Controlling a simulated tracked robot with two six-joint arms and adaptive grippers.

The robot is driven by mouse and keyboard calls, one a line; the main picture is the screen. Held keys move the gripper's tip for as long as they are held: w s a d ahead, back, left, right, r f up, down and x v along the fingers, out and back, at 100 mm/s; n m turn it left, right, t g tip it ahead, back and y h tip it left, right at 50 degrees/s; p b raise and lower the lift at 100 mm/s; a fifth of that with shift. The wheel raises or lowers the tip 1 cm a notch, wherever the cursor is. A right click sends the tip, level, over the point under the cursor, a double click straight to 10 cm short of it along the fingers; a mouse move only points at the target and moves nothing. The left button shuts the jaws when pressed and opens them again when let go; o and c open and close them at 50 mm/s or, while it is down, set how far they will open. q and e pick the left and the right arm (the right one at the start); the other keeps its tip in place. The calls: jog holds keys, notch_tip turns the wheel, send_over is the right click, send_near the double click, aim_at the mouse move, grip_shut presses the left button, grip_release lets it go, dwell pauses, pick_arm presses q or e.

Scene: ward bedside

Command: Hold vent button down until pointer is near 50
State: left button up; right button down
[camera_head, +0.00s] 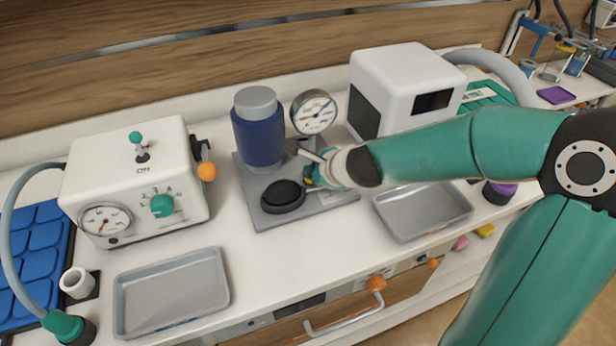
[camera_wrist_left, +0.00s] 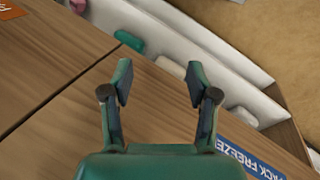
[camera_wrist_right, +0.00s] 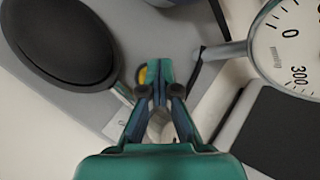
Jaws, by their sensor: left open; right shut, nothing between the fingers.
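A blue cylinder with a grey top (camera_head: 260,135) stands on a grey base plate (camera_head: 330,203) with a round black pad (camera_head: 283,196). The round white pressure gauge (camera_head: 314,112) stands behind; its pointer is too small to read surely. In the right wrist view the gauge (camera_wrist_right: 290,45) is cut off, showing 0 and 300 but no pointer. My right gripper (camera_head: 313,175) is shut and empty, low over the plate beside the pad. Its fingertips (camera_wrist_right: 158,68) partly cover a small yellow part (camera_wrist_right: 142,75), possibly the vent button; contact is unclear. My left gripper (camera_wrist_left: 159,75) is open and empty.
A white machine (camera_head: 135,180) with a dial and teal knob stands left, a white box (camera_head: 405,85) behind right. Metal trays lie at front left (camera_head: 170,292) and right (camera_head: 425,210). In the left wrist view, a wooden surface (camera_wrist_left: 60,130) fills much of the picture.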

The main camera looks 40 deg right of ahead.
jog(key=shift+r, duration=0.1)
jog(key=shift+r+p, duration=0.7)
jog(key=shift+p, duration=0.15)
notch_tip(320, 180, up, 5)
jog(key=p, duration=0.5)
dwell(0.6)
